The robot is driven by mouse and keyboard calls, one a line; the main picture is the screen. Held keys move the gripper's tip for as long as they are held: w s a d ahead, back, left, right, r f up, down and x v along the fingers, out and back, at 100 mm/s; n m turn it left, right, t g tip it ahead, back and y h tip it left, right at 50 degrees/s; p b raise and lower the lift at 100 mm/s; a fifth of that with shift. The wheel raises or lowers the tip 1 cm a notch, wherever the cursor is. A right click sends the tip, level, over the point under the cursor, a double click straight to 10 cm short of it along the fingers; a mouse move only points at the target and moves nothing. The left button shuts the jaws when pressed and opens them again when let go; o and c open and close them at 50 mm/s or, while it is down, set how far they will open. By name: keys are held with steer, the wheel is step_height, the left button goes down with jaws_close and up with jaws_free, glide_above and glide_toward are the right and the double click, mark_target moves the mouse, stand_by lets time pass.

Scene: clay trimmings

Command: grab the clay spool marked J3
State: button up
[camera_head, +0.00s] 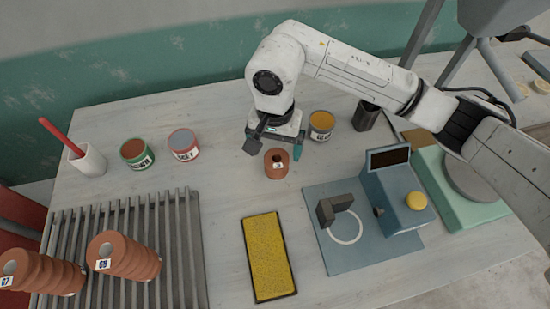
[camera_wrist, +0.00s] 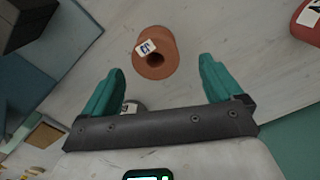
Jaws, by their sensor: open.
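A single terracotta clay spool (camera_head: 277,168) stands on the pale table below my gripper. A small white tag is on it, and its marking is too small to read surely. In the wrist view the spool (camera_wrist: 155,64) shows a central hole and the tag, beyond the fingertips and roughly centred between them. My gripper (camera_head: 277,143) is open and empty above the spool, with teal fingers to either side in the wrist view (camera_wrist: 160,72). The spool is apart from the fingers.
Two stacks of clay spools, tagged 07 (camera_head: 42,272) and apparently 05 (camera_head: 125,256), lie on a slatted rack (camera_head: 190,235) at left. Paint tins (camera_head: 184,145) (camera_head: 321,126) stand nearby. A yellow pad (camera_head: 265,255) and a blue device (camera_head: 395,190) are in front and right.

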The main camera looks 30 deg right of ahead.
mark_target(277, 158)
steer(key=shift+s+f+p, duration=0.2)
steer(key=shift+f+p, duration=0.3)
steer(key=shift+f, duration=1.05)
steer(key=shift+s+f+p, duration=0.15)
steer(key=shift+f+p, duration=0.3)
steer(key=shift+f, duration=1.05)
steer(key=c, duration=1.2)
steer(key=shift+c, duration=0.4)
steer(key=shift+d+r, duration=0.1)
steer(key=shift+r, duration=0.05)
